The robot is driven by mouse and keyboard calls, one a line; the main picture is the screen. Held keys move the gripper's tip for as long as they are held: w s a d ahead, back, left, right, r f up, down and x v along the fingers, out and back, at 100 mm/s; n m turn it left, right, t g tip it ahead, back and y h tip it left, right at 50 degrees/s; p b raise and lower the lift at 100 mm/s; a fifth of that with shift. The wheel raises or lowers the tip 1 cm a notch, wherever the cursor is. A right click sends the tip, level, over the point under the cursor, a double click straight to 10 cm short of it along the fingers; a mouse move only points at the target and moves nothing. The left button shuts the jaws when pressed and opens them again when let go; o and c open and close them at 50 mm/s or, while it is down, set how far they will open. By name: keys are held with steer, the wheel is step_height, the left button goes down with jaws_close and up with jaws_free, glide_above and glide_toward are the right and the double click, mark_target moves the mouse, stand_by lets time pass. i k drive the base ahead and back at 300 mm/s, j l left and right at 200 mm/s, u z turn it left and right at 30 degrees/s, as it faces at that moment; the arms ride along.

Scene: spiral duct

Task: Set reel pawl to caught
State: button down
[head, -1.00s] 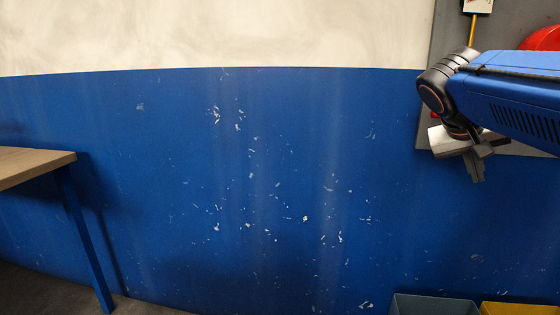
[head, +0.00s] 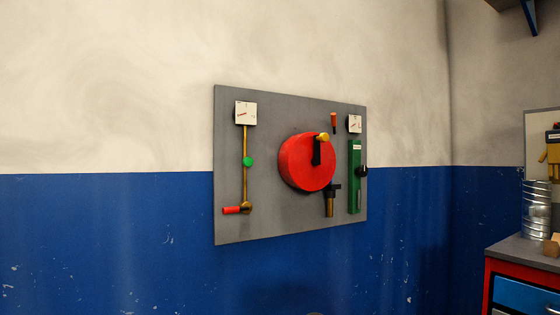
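In the head view, a grey panel (head: 255,225) hangs on the wall. A round red reel (head: 297,165) sits on it, with a black crank arm (head: 316,153) and a yellow knob (head: 323,136) at its upper right. Just below the reel's right edge is a black-and-brass lever (head: 330,203), its brass end hanging down. It may be the pawl, but I cannot tell, nor whether it touches the reel. A small red peg (head: 333,120) is above the reel. My gripper is not in view.
On the panel, a brass rod with a green bead (head: 248,161) and red handle (head: 232,210) stands left; a green slide box (head: 354,178) with a black knob is right. Two white dials top the panel. A red cabinet (head: 489,275) with metal duct (head: 536,210) stands at far right.

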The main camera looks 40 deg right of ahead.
mark_target(334, 120)
steer(key=z, duration=1.25)
